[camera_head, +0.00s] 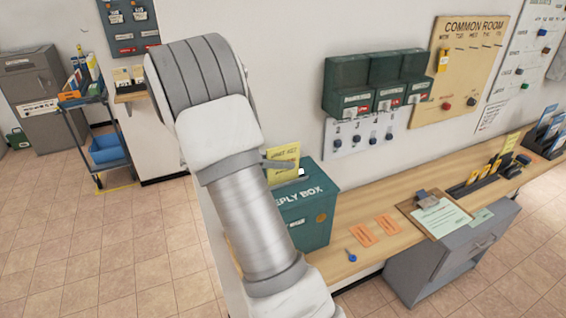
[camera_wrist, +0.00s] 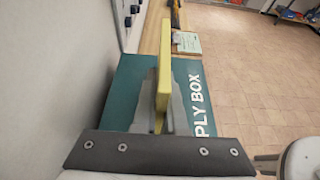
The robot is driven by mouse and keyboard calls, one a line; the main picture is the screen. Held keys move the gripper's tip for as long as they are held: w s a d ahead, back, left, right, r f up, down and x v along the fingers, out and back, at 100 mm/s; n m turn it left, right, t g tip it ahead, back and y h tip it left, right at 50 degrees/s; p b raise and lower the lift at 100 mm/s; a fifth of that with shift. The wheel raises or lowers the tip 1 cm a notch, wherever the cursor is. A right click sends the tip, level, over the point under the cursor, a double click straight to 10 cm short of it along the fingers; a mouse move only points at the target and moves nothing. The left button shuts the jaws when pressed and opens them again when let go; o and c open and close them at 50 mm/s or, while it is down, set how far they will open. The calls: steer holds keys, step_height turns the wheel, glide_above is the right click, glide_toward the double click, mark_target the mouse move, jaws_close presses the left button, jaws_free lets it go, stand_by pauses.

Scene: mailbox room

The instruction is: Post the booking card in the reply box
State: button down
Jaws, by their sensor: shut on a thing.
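The yellow booking card (camera_head: 281,158) stands upright over the top of the green reply box (camera_head: 317,217). In the wrist view the card (camera_wrist: 164,70) is seen nearly edge-on between the grey fingers of my gripper (camera_wrist: 164,108). My gripper is shut on it. In the head view my arm hides most of the gripper (camera_head: 277,164) and the left part of the box. The box top also shows in the wrist view (camera_wrist: 125,82). The card's lower edge and the slot are hidden, so I cannot tell whether the card is in the slot.
The box stands on a wooden counter (camera_head: 400,240) against the wall. Orange slips (camera_head: 362,234), a blue-headed key (camera_head: 351,256) and a clipboard (camera_head: 437,214) lie to its right. Green wall boxes (camera_head: 372,82) hang above. A blue cart (camera_head: 100,140) stands far left.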

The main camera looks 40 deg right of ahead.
steer(key=shift+f+b, duration=1.05)
steer(key=shift+f, duration=0.75)
steer(key=c, duration=0.9)
jaws_free()
steer(key=b+v, duration=0.1)
steer(key=v, duration=1.6)
steer(key=shift+a, duration=0.25)
steer(key=shift+r, duration=0.1)
steer(key=s+a+r+m+t+y, duration=0.1)
steer(key=s+a+m+t+y, duration=0.2)
steer(key=s, duration=0.4)
steer(key=s+a+r+m+t+y, duration=0.2)
steer(key=s+a+m+t+y, duration=0.1)
steer(key=s+m, duration=0.4)
steer(key=s+a+r+m+t+y, duration=0.1)
steer(key=s+a+m+t+y, duration=0.1)
steer(key=s+a+m+y, duration=0.3)
steer(key=s+y, duration=0.2)
steer(key=s, duration=0.2)
steer(key=shift+r+t, duration=0.15)
steer(key=shift+t, duration=0.25)
